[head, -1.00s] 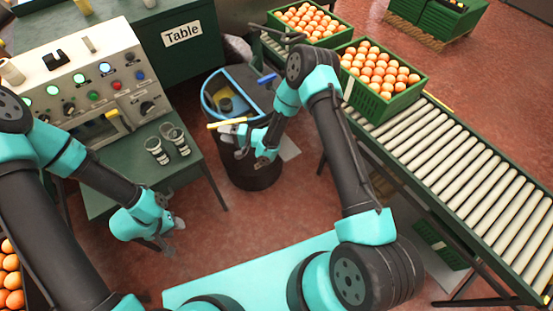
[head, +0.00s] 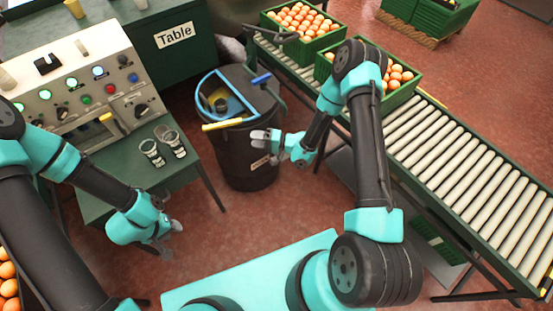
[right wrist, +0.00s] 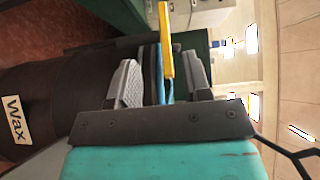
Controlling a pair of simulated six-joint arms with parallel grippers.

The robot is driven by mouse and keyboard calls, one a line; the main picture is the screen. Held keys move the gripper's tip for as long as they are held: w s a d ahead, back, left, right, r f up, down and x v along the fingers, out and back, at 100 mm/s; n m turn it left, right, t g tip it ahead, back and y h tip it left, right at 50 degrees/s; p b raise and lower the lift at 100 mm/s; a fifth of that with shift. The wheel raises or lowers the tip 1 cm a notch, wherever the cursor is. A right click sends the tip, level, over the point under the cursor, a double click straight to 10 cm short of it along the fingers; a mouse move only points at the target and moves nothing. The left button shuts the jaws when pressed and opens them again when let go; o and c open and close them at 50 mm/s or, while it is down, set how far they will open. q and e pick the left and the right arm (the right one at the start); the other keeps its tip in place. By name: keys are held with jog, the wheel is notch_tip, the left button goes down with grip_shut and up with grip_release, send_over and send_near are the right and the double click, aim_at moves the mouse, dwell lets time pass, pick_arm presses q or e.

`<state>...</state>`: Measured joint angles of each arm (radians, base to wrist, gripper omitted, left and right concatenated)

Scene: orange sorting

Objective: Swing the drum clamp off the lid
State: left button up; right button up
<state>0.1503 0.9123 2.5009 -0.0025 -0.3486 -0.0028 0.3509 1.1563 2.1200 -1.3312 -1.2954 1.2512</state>
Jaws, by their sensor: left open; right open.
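A black drum (head: 232,165) stands between the table and the conveyor. A blue curved clamp (head: 208,80) lies across its dark lid (head: 240,78), and a yellow bar (head: 222,124) sticks out at its front edge. The bar (right wrist: 166,45) also shows in the right wrist view, between and beyond the fingers, with a blue strip behind it. My right gripper (head: 264,141) is open and empty, just right of and below the bar. Its fingers (right wrist: 162,80) do not visibly touch the bar. My left gripper (head: 170,236) is open, low beside the table, far from the drum.
A green table (head: 185,170) with two cups (head: 150,152) and a control panel (head: 85,85) stands left of the drum. A roller conveyor (head: 460,170) with orange-filled crates (head: 400,98) runs along the right. A blue handle (head: 261,78) sits at the drum's back right.

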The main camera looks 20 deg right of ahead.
jog(key=s+d+f+n+g+h, duration=0.2)
jog(key=s+d+f+h, duration=0.3)
jog(key=s+h, duration=0.3)
jog(key=shift+g+h, duration=0.5)
pick_arm(q)
jog(key=shift+c, duration=0.3)
